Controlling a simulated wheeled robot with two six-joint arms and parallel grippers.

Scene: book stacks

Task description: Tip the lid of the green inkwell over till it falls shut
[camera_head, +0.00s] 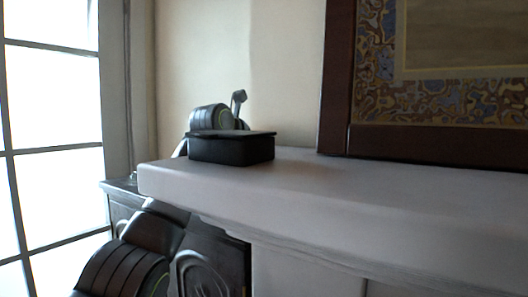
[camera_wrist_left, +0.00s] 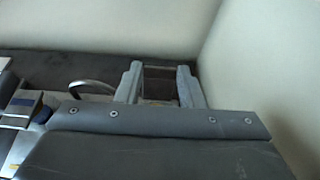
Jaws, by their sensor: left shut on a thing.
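A dark, nearly black box (camera_head: 231,150) with a flat, slightly overhanging top (camera_head: 232,133) sits on the pale mantel shelf in the head view. The top lies about level. I cannot make out a green inkwell or a raised lid. My left gripper (camera_wrist_left: 160,72) shows in the left wrist view, its two fingers a little apart with a dark brownish thing (camera_wrist_left: 160,88) between them. What that thing is, I cannot tell. In the head view part of my arm shows behind the box, and the fingertips cannot be made out there. My right gripper is not in view.
The mantel shelf (camera_head: 380,195) is bare to the right of the box. A large framed picture (camera_head: 450,100) stands above its back edge. A bright window (camera_head: 50,120) is at the left. In the left wrist view a curved handle-like loop (camera_wrist_left: 90,84) lies left of the fingers.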

